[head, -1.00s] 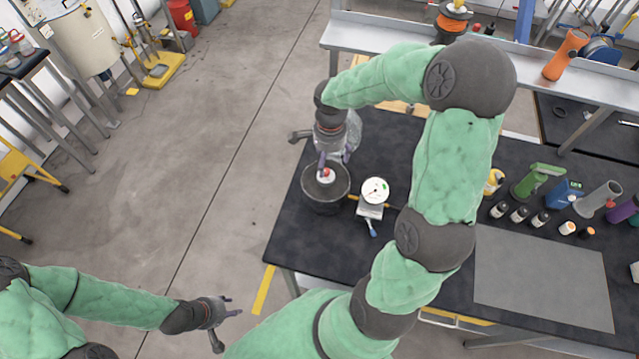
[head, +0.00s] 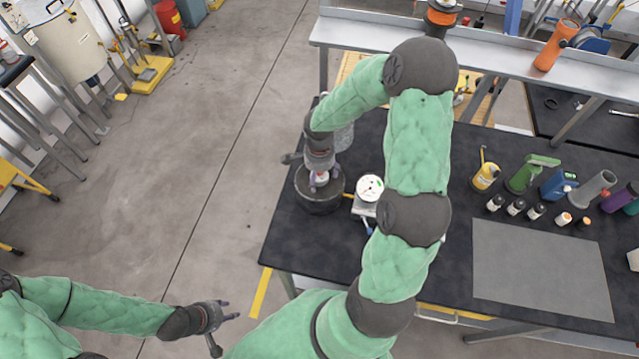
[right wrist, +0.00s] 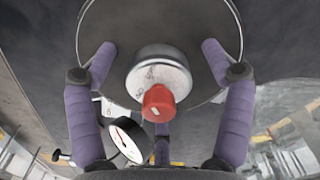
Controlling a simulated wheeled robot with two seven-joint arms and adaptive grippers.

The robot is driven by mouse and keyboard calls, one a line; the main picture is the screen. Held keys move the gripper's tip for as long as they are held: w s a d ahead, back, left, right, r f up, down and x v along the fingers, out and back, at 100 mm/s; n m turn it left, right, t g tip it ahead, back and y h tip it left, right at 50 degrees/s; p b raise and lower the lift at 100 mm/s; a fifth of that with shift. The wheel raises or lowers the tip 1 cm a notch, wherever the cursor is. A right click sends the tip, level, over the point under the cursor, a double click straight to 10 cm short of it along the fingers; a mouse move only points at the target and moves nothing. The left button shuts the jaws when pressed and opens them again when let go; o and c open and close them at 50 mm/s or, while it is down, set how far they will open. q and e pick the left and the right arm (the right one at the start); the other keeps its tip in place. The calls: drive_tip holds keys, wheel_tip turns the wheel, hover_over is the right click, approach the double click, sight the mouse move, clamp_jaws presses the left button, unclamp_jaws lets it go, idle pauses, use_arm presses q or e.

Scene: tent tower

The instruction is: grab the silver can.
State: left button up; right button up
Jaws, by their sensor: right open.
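The silver can (right wrist: 160,70) with a red cap (right wrist: 158,102) stands inside a dark round bucket (head: 318,204) near the table's left edge. In the head view only a small part of the can (head: 321,178) shows under my right gripper (head: 320,186). My right gripper is open and comes down over the can. In the right wrist view its purple fingers (right wrist: 160,95) are spread on either side, with gaps to the can. My left gripper (head: 233,312) is empty, fingers apart, over the floor at the lower left, away from the table.
A white-faced dial scale (head: 369,188) stands right beside the bucket; its dial shows in the right wrist view (right wrist: 125,140). A grey translucent object (head: 342,135) is behind my right wrist. Several bottles stand right, behind a grey mat (head: 540,265). A metal shelf (head: 350,32) runs along the back.

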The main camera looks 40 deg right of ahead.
drive_tip(key=shift+f, duration=0.65)
clamp_jaws()
drive_tip(key=shift+r, duration=0.15)
